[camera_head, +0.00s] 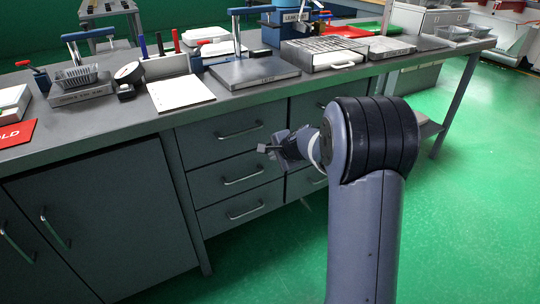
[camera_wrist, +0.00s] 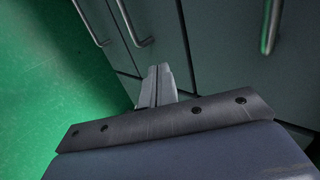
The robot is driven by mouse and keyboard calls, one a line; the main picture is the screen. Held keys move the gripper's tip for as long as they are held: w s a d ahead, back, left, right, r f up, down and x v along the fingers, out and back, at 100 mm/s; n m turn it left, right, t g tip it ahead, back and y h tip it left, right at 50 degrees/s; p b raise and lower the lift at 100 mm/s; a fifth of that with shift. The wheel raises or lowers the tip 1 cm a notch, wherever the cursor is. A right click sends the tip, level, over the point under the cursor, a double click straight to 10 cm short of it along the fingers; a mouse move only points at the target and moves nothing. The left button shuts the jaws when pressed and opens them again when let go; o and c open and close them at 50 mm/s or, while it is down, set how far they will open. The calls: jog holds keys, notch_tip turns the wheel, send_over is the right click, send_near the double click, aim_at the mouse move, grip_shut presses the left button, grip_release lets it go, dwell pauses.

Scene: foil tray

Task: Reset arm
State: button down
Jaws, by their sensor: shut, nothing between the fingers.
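My gripper (camera_wrist: 157,86) shows in the wrist view with its two fingers together, shut and empty. It points toward the grey drawer cabinet and the green floor. In the head view my gripper (camera_head: 268,150) is small and partly hidden behind my arm's wrist. It is in front of the drawers, below the bench top. My arm rises from the bottom of the head view and bends over toward the cabinet. No object is in or touching the fingers that I can see.
The grey workbench (camera_head: 100,118) crosses the head view. On it are a wire basket (camera_head: 76,76), a white sheet (camera_head: 180,93), a flat grey plate (camera_head: 254,72) and a slotted tray (camera_head: 322,52). Drawer handles (camera_head: 243,178) stick out near my gripper. Green floor (camera_head: 470,200) is clear at right.

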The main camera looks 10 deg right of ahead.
jog(key=p+v, duration=0.1)
jog(key=v, duration=0.5)
jog(key=shift+s+r, duration=0.15)
